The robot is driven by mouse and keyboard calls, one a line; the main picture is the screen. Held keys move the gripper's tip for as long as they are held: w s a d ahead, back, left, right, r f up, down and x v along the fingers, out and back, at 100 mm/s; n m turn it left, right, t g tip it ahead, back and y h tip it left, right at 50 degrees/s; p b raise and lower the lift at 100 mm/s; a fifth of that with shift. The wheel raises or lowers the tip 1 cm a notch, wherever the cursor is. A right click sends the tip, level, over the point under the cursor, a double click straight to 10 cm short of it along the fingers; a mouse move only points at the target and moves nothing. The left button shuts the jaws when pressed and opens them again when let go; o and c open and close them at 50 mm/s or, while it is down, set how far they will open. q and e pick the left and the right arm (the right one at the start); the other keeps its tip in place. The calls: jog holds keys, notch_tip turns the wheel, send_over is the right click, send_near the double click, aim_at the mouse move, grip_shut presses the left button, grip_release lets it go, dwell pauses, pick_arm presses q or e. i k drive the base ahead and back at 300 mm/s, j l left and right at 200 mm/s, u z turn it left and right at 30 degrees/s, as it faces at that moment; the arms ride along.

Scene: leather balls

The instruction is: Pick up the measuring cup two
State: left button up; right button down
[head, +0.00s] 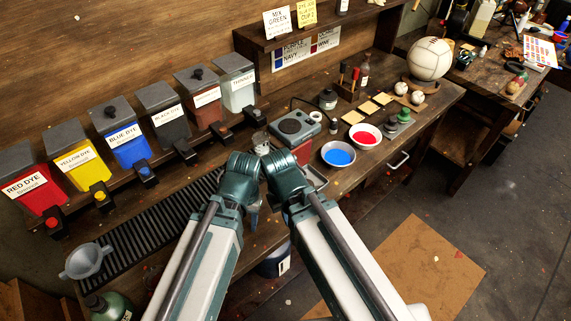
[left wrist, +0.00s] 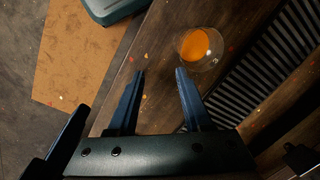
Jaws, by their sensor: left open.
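In the left wrist view a small clear cup (left wrist: 201,48) with orange contents stands on the dark wooden bench, beside a black slatted grate. I cannot read any marking that tells whether it is measuring cup two. My left gripper (left wrist: 158,75) is open and empty, its two blue fingers apart; the cup lies beyond the right fingertip, not between the fingers. In the head view my left gripper (head: 252,215) points down over the bench front. A clear glass vessel (head: 261,140) shows just behind my wrists. My right gripper is mostly hidden around its wrist; its jaws cannot be made out.
Labelled dye bins (head: 128,146) line the back left, above the slatted grate (head: 140,238). A scale (head: 296,128), a blue bowl (head: 338,154) and a red bowl (head: 366,135) stand right of my arms. My wrists are close together.

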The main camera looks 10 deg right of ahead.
aim_at(261, 139)
jog(key=u, duration=0.9)
jog(key=k+l+u, duration=0.1)
jog(key=u, duration=0.25)
jog(key=k+l+u, duration=0.1)
jog(key=u, duration=0.25)
jog(key=k+l, duration=0.2)
jog(key=k, duration=0.15)
jog(key=k+l, duration=0.15)
jog(key=k, duration=0.2)
